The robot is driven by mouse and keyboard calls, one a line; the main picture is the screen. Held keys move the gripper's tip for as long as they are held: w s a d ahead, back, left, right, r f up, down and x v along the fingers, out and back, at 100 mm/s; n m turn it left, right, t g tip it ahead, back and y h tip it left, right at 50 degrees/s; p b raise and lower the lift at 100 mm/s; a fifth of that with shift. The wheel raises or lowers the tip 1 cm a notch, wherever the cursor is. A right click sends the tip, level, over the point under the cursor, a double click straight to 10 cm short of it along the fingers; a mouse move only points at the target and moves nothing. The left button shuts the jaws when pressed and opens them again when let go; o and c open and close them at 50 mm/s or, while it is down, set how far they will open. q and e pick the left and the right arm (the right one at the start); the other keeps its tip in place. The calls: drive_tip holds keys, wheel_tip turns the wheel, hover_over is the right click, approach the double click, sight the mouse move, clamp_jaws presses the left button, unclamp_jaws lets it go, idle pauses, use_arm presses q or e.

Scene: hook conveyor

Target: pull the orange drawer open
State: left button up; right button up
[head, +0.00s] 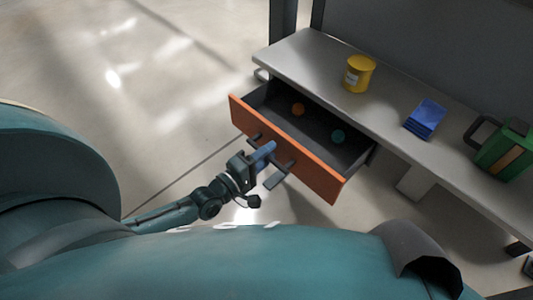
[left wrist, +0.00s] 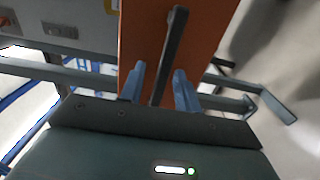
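The orange drawer (head: 310,165) stands pulled out from under the grey bench, and its dark inside shows. My left gripper (head: 265,152) is at the drawer front, by the handle. In the left wrist view its two blue fingers (left wrist: 158,88) stand apart on either side of the handle, with gaps visible. My right gripper is not in view.
On the grey bench top (head: 305,58) stand a yellow can (head: 359,74), a blue item (head: 426,118) and a green case (head: 505,150) with a dark handle. The floor (head: 150,80) left of the drawer is clear.

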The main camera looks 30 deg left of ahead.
use_arm(q)
drive_tip(key=shift+s, duration=0.1)
drive_tip(key=v, duration=1.3)
idle(0.3)
